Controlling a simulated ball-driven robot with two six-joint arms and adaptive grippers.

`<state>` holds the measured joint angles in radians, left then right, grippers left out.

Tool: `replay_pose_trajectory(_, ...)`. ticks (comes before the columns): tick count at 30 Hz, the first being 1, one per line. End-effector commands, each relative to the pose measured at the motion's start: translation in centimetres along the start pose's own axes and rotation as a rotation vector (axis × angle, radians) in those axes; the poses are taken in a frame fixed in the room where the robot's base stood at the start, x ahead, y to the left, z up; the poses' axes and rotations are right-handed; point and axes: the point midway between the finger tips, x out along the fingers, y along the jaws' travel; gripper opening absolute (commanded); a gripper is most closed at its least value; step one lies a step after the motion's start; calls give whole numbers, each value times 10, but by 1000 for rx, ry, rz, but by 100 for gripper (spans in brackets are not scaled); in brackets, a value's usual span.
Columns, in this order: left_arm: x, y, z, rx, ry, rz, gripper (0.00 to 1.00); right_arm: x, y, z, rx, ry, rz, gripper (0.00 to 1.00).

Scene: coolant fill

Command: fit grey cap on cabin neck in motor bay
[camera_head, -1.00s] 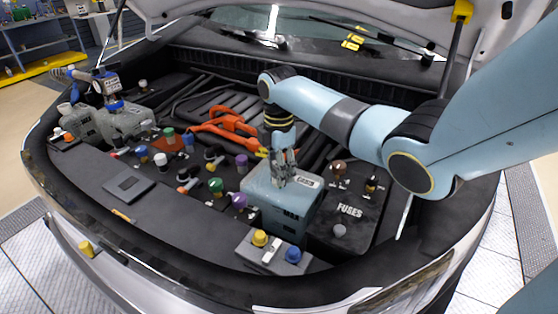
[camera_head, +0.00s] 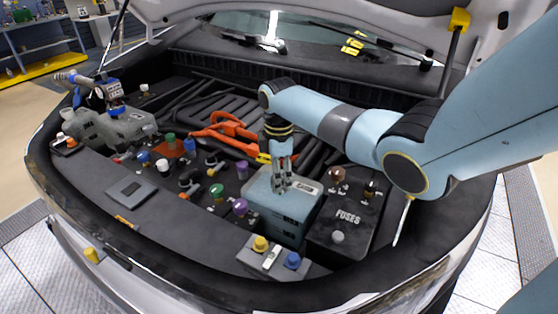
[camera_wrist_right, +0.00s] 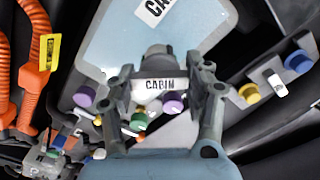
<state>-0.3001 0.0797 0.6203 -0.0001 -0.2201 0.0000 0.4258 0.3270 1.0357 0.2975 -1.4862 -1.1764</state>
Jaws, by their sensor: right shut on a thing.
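My right gripper (camera_head: 281,188) points down over the top of the light blue tank (camera_head: 292,214) in the motor bay. In the right wrist view its two fingers (camera_wrist_right: 163,75) are shut on a dark grey cap (camera_wrist_right: 157,53). A white label reading CABIN (camera_wrist_right: 167,84) shows between the fingers. The tank also shows in the right wrist view (camera_wrist_right: 110,45). The cap is at the tank's near top, but the neck is hidden, so I cannot tell whether the cap sits on it.
The fuse box (camera_head: 347,218) stands right of the tank. In front is a small block with a yellow cap (camera_head: 261,243) and a blue cap (camera_head: 292,261). Orange cables (camera_head: 226,128) lie behind. Several coloured caps stand to the left, beside a grey reservoir (camera_head: 125,126).

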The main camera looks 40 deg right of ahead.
Motion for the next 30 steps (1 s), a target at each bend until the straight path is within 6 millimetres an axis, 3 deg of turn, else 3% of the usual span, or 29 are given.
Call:
replay_pose_trajectory(8,-2,0,0,0,0,0,62,2,-2,-1,27,2,-6,27)
replay_pose_trajectory(9,-2,0,0,0,0,0,62,2,-2,-1,32,2,-5,54)
replay_pose_trajectory(15,-2,0,0,0,0,0,62,1,-1,-1,31,1,-3,79)
replay_pose_trajectory(25,-2,-2,1,0,-1,-2,62,-4,0,0,31,1,0,79)
replay_pose_trajectory(30,-2,-1,0,0,0,-1,62,-30,1,0,30,1,5,79)
